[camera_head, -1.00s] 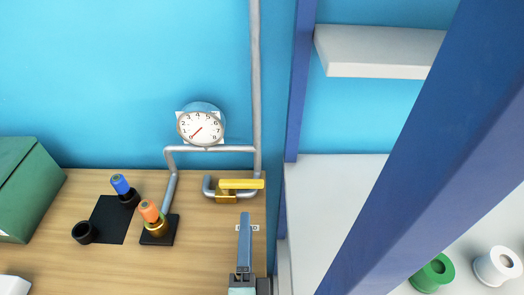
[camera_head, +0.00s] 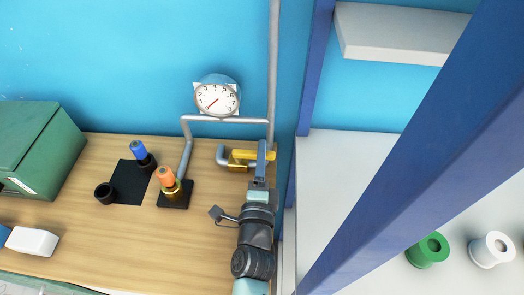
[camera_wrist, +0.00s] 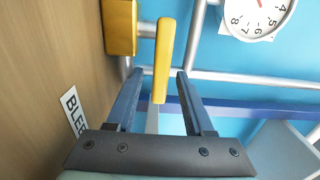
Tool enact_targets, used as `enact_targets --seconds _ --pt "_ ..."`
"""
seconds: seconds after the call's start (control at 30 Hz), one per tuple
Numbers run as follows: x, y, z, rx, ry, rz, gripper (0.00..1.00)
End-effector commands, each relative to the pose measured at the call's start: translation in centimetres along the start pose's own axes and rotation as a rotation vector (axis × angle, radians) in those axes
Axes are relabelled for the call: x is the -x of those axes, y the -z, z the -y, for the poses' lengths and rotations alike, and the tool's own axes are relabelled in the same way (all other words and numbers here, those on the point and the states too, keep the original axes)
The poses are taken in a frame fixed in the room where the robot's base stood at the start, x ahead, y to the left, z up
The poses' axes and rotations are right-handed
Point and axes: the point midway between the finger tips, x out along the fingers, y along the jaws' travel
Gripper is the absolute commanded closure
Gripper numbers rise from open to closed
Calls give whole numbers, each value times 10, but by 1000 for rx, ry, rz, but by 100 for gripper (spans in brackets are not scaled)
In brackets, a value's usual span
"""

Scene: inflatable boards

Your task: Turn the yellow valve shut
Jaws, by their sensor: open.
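The yellow valve has a long bar handle (camera_head: 242,154) and a brass-yellow body (camera_head: 238,167) on a grey pipe low at the wall. In the head view the handle lies level, along the pipe's short horizontal run. My gripper (camera_head: 262,146) reaches its right part and covers some of it. In the wrist view the handle (camera_wrist: 164,50) stands between the two open fingers of my gripper (camera_wrist: 158,76), with a gap on each side. The valve body (camera_wrist: 120,27) is left of the fingers. I cannot tell how deep the handle sits between them.
A round gauge (camera_head: 217,97) hangs above the valve on the pipework. Left on the bench (camera_head: 130,235) stand an orange-topped fitting (camera_head: 168,184), a blue-topped one (camera_head: 140,153) and a green box (camera_head: 35,150). A blue post (camera_head: 400,150) crosses the right side.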

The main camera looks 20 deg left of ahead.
Motion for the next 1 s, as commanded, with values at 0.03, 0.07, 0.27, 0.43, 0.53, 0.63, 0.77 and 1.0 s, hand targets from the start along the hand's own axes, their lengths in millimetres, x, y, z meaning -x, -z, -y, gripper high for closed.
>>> enact_targets --seconds 0.03,0.07,0.27,0.43,0.53,0.63,0.77,1.0 --pt "-4 0 1 0 1 1 48" --pt "-6 0 1 0 1 1 48" --pt "-10 0 0 0 0 1 48" --pt "-10 0 0 0 0 1 48" --pt "-10 0 0 0 0 0 66" --pt "-10 0 0 0 0 0 84" --pt "-10 0 0 0 0 0 100" --pt "-9 0 0 1 0 0 100"
